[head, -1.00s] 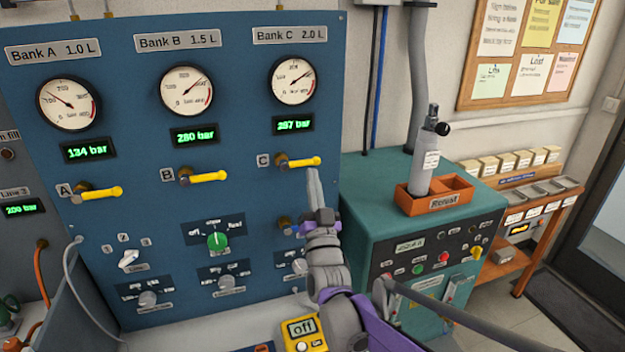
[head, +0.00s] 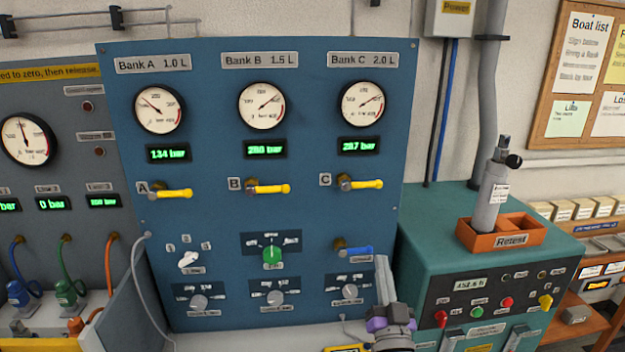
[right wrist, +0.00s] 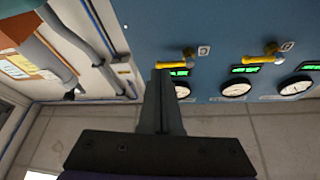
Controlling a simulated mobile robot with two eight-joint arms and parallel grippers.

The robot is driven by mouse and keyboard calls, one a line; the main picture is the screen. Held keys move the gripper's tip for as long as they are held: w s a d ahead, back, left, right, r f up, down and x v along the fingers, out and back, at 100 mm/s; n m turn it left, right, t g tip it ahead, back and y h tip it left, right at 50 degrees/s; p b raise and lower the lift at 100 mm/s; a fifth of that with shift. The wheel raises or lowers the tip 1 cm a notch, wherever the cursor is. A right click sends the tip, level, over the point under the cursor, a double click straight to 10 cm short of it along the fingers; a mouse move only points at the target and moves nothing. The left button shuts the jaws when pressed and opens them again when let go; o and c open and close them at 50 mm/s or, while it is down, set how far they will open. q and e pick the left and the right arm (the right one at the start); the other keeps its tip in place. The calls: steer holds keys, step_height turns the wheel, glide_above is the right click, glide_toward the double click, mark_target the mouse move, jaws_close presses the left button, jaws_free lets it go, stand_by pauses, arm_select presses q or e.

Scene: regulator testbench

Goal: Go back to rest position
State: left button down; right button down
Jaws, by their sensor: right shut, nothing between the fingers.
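My right gripper (head: 383,275) is shut and empty. In the head view it stands upright at the lower right of the blue panel (head: 215,225), beside a blue-handled valve (head: 354,251). I cannot tell whether it touches the panel. In the right wrist view its closed fingers (right wrist: 160,85) point toward the panel, near a yellow valve handle (right wrist: 175,65). My left gripper is not in view.
The panel carries three gauges, including the Bank C gauge (head: 362,104), and three yellow handles. A teal cabinet (head: 425,240) with an orange Retest tray (head: 468,236) holding a grey cylinder (head: 490,200) stands to the right. A grey panel (head: 60,140) with hoses is at left.

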steer(key=s+f+n+g+y, duration=0.1)
steer(key=s+f+n+g, duration=0.2)
steer(key=s+f+g, duration=1.4)
steer(key=s+f, duration=0.7)
steer(key=s, duration=0.1)
steer(key=shift+s+a+f+n+y, duration=0.2)
steer(key=shift+s+a+n+y, duration=0.1)
steer(key=shift+s+n, duration=0.1)
steer(key=c, duration=1.6)
jaws_free()
